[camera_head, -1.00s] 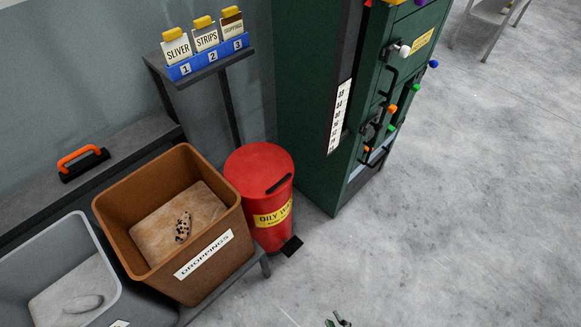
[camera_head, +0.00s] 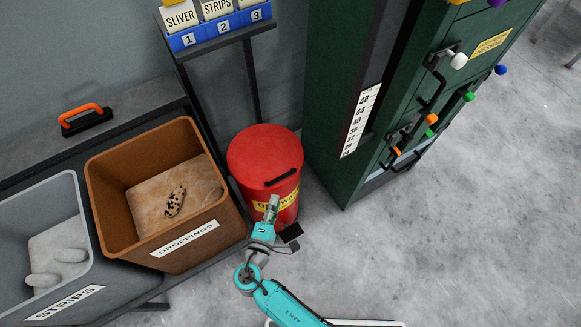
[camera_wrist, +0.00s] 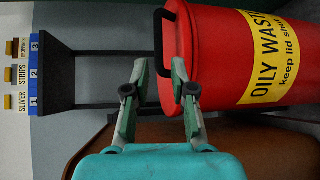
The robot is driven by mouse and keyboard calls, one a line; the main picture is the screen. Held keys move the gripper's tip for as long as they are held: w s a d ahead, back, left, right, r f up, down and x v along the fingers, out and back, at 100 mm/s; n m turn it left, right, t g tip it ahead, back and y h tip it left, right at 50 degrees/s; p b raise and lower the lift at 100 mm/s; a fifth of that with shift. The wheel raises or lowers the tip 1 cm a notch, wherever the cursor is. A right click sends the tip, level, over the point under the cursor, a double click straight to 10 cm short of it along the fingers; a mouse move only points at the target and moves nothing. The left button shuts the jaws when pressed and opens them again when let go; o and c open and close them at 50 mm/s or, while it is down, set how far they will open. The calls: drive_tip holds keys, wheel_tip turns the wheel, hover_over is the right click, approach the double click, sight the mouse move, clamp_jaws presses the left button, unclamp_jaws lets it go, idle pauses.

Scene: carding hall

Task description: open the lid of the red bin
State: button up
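The red bin (camera_head: 289,204) stands upright on the floor, right of the brown droppings bin. Its red lid (camera_head: 258,150) is down, with a black handle (camera_head: 284,176) at the front edge. A black pedal (camera_head: 289,232) juts out at its foot. My gripper (camera_head: 273,201) is in front of the bin, overlapping its yellow label. In the wrist view my gripper (camera_wrist: 157,72) is open, its two fingers apart with nothing between them. The black handle (camera_wrist: 163,45) shows just beyond the fingertips. I cannot tell whether a finger touches the bin.
The brown droppings bin (camera_head: 113,199) and a grey strips bin (camera_head: 83,262) stand on a bench at left. A tall green machine (camera_head: 335,110) with coloured knobs stands close at right. A label stand (camera_head: 223,42) is behind. The floor at right is clear.

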sight(283, 176)
drive_tip(key=x, duration=1.1)
drive_tip(key=shift+r, duration=0.15)
drive_tip(key=shift+s, duration=0.1)
clamp_jaws()
